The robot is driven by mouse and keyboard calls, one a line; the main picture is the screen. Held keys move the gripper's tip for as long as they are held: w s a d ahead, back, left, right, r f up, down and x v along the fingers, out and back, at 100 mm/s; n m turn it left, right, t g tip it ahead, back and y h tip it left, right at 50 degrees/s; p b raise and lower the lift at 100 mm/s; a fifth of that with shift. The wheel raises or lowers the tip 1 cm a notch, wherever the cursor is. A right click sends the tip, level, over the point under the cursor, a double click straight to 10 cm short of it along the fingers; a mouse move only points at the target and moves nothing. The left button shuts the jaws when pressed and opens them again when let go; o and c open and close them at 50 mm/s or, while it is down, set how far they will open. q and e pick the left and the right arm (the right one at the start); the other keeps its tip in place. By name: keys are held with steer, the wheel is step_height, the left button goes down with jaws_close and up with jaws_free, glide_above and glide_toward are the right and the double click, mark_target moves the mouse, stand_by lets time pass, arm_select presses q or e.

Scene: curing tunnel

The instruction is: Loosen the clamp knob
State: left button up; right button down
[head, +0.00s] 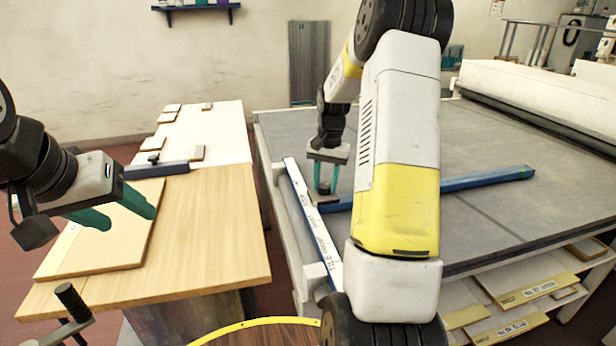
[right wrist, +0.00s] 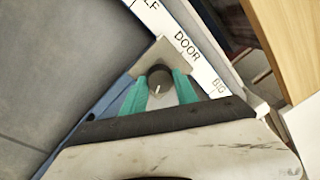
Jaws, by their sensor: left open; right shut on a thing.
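The clamp knob (right wrist: 159,78) is dark and round with a pale mark line. In the right wrist view it sits between the teal fingers of my right gripper (right wrist: 161,90), which is shut on it. A light metal clamp bracket (right wrist: 160,50) shows just behind the knob. In the head view my right gripper (head: 325,172) points down at the near end of a blue bar (head: 450,184), beside a white lettered strip (head: 312,225). My left gripper (head: 128,212) is open and empty, above or near a board on the wooden bench.
The blue bar lies across a grey table (head: 500,215). The strip along its left edge reads "DOOR" and "BIG". A wooden bench (head: 205,240) at left carries a board (head: 125,250). Labelled boards (head: 515,295) lie under the grey table. A dark-handled tool (head: 70,300) shows at lower left.

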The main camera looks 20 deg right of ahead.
mark_target(326, 185)
steer(key=n, duration=0.6)
steer(key=shift+w, duration=0.15)
steer(key=n, duration=0.5)
steer(key=shift+r+g, duration=0.1)
steer(key=shift+g, duration=0.2)
steer(key=shift+n, duration=0.5)
steer(key=c, duration=0.9)
jaws_free()
steer(key=shift+c, duration=0.2)
steer(key=r, duration=0.7)
steer(key=shift+d+r, duration=0.2)
steer(key=shift+r, duration=0.15)
